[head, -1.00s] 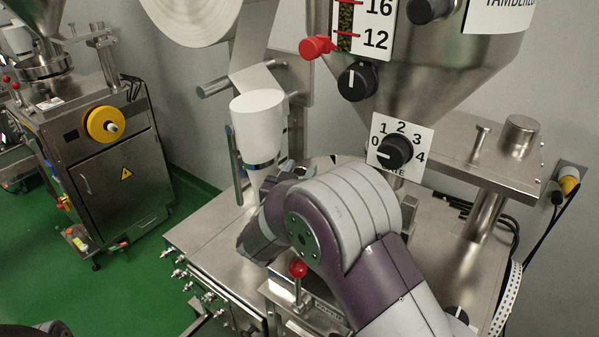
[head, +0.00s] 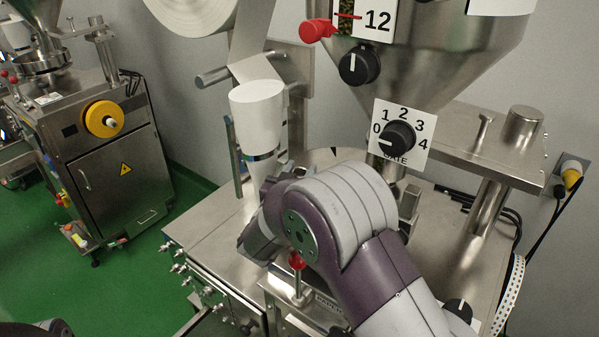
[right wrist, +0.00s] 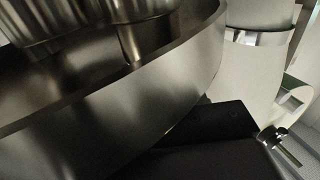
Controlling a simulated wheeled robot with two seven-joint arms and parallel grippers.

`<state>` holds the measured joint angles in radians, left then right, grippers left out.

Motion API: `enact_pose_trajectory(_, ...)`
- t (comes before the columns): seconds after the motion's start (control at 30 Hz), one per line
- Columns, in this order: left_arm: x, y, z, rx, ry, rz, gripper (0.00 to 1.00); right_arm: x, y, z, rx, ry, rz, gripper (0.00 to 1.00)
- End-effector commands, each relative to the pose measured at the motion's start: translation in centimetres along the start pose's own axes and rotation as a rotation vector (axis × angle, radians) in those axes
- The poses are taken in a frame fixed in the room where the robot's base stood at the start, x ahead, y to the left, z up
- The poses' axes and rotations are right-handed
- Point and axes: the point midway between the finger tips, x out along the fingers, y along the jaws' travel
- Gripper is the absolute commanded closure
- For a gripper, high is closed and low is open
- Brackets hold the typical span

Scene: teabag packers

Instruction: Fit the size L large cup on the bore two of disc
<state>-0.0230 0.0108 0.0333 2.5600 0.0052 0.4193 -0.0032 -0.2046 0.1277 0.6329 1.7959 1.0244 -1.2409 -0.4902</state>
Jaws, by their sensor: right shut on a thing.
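My right arm (head: 335,215) reaches over the packer in the head view and hides its gripper tips and what they hold. Behind my arm, only a sliver of round edge, perhaps the disc (head: 320,156), shows. Bore two cannot be made out. My left gripper is not in view.
The steel hopper (head: 440,60) with its gate dial (head: 399,138) hangs behind my arm. The white paper tube (head: 258,115) stands left of my wrist. A red-knobbed lever (head: 297,261) is just below it. The left table top (head: 205,232) is clear.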

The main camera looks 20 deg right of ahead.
Motion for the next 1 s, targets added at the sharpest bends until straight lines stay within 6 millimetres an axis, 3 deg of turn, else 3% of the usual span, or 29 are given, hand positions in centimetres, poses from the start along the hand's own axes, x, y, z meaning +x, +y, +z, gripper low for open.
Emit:
enact_pose_trajectory(0.3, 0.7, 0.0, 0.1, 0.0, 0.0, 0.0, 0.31, 0.0, 0.0, 0.9, 0.0, 0.001, 0.0, 0.92)
enact_pose_trajectory(0.33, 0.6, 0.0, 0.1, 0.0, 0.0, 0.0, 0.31, 0.0, 0.0, 0.8, 0.0, 0.001, 0.0, 0.52)
enact_pose_trajectory(0.4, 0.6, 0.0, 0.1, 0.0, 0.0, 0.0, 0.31, 0.0, 0.0, 0.8, 0.0, 0.0, 0.0, 0.3)
enact_pose_trajectory(0.77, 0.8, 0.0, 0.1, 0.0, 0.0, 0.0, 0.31, -0.4, 0.0, 1.0, -0.001, -0.002, -0.001, 0.29)
enact_pose_trajectory(1.0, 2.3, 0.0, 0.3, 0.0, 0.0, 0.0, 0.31, -4.5, -0.1, 1.2, 0.0, -0.001, -0.005, 0.29)
